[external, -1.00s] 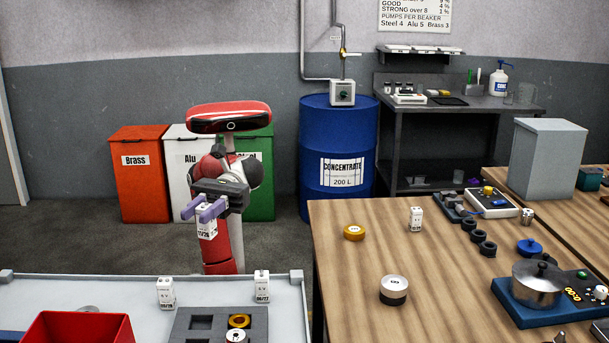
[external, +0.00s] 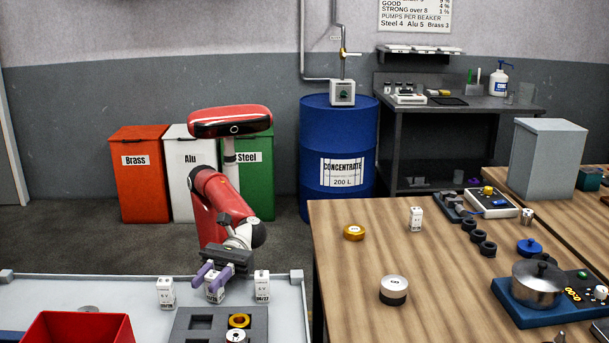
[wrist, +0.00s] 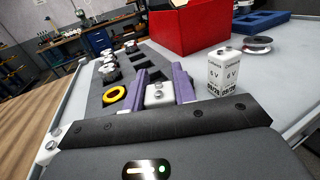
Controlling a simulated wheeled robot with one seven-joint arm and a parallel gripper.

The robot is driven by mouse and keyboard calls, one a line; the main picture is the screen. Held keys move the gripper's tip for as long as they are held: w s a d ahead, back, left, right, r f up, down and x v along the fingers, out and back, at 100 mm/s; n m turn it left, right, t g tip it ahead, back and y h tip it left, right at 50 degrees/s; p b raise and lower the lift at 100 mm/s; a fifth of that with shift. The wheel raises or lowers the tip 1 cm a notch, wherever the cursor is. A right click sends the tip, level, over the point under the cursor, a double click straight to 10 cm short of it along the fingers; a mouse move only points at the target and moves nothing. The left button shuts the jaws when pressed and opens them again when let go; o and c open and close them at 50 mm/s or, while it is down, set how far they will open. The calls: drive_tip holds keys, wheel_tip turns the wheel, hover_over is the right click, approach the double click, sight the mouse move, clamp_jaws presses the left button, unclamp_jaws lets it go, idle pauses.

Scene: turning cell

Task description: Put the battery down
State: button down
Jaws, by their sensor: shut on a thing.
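My gripper (external: 210,279) has purple fingers and is shut on a white block battery (external: 216,294) over the light grey table. In the wrist view the held battery (wrist: 158,94) sits between the fingers, with two round terminals on its top. Whether its underside touches the table is hidden. A second white battery (external: 165,293) stands upright left of my gripper, and it also shows in the wrist view (wrist: 224,75). A third white battery (external: 262,286) stands upright close on the right. Another (external: 416,219) stands on the wooden table.
A red bin (external: 76,328) and a dark grey foam tray (external: 188,337) lie nearer the camera. The tray holds a yellow ring (external: 239,321). The table's raised rim (external: 301,299) is to the right. Batteries stand close on both sides of my gripper.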

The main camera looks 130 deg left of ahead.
drive_tip(key=shift+f, duration=0.15)
drive_tip(key=c, duration=1.1)
unclamp_jaws()
drive_tip(key=shift+r, duration=0.35)
drive_tip(key=v, duration=1.2)
drive_tip(key=shift+f, duration=0.15)
